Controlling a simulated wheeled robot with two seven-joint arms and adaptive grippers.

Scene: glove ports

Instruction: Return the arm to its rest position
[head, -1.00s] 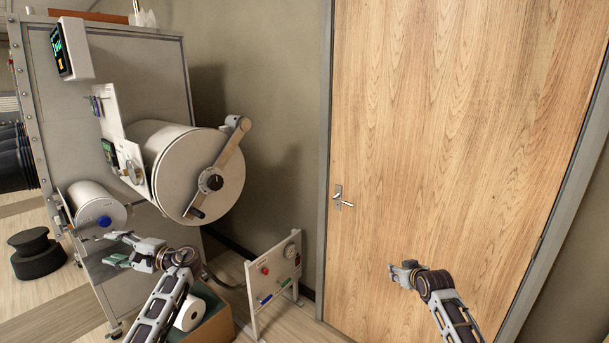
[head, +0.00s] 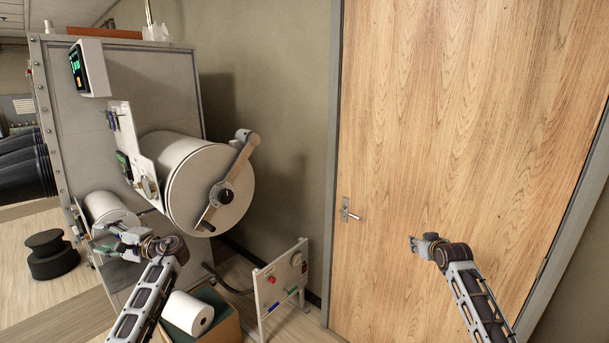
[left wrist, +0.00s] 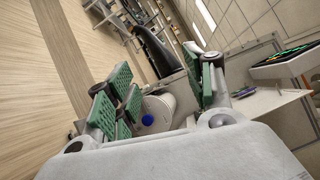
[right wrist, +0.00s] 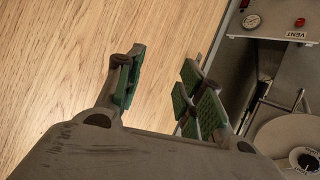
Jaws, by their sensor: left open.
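My left gripper (head: 118,245) is open in the head view, in front of the small white cylinder (head: 108,209) on the side of the grey cabinet. In the left wrist view its green-padded fingers (left wrist: 165,85) are spread with nothing held. The small cylinder with its blue knob (left wrist: 147,120) shows beyond and between them; contact cannot be told. My right gripper (head: 415,243) is in front of the wooden door, to the right of the door handle. In the right wrist view its fingers (right wrist: 160,85) are apart and empty.
The grey cabinet (head: 85,140) carries a large round port (head: 210,190) with a lever. A small panel stand (head: 281,281) is between the arms. The wooden door (head: 450,120) is closed.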

